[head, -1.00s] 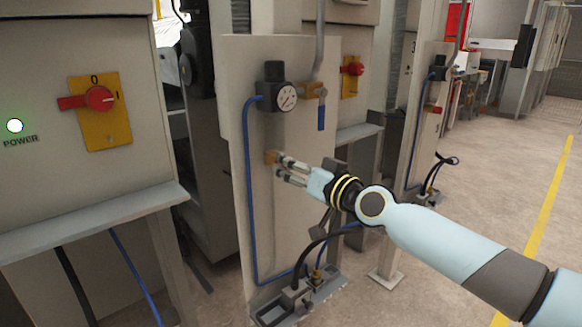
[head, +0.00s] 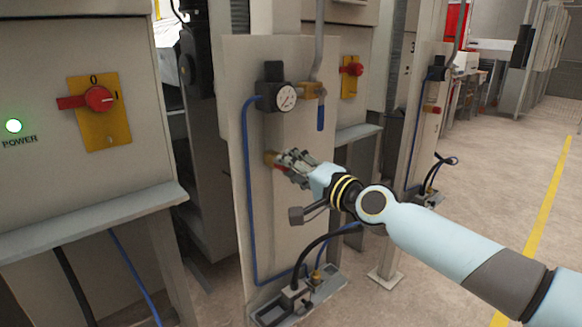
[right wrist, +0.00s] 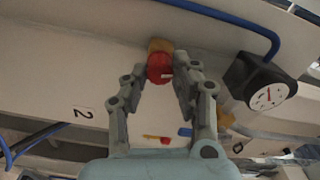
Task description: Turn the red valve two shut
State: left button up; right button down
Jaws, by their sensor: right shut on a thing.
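The red valve (head: 281,168) sits on the beige panel's front, below the gauge, with a brass body (head: 268,158) behind it. In the right wrist view, the red valve (right wrist: 159,69) lies between the fingertips, and its brass body (right wrist: 160,45) meets the panel. A label "2" (right wrist: 83,112) is on the panel there. My right gripper (head: 286,161) is shut on the red valve, one finger on each side; it also shows in the right wrist view (right wrist: 162,73). The fingers partly hide the valve in the head view. My left gripper is not in view.
A pressure gauge (head: 285,98) and a blue lever (head: 320,117) are above the valve. A blue hose (head: 248,190) runs down the panel's left side. A cabinet with a red switch (head: 99,98) stands at left. Open floor (head: 490,190) lies at right.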

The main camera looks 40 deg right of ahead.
jog(key=shift+f+m, duration=0.15)
jog(key=shift+m, duration=1.45)
jog(key=c, duration=1.1)
grip_release()
jog(key=shift+o, duration=0.2)
jog(key=shift+s, duration=0.1)
jog(key=s+d, duration=0.1)
jog(key=s, duration=1)
jog(key=shift+s, duration=0.4)
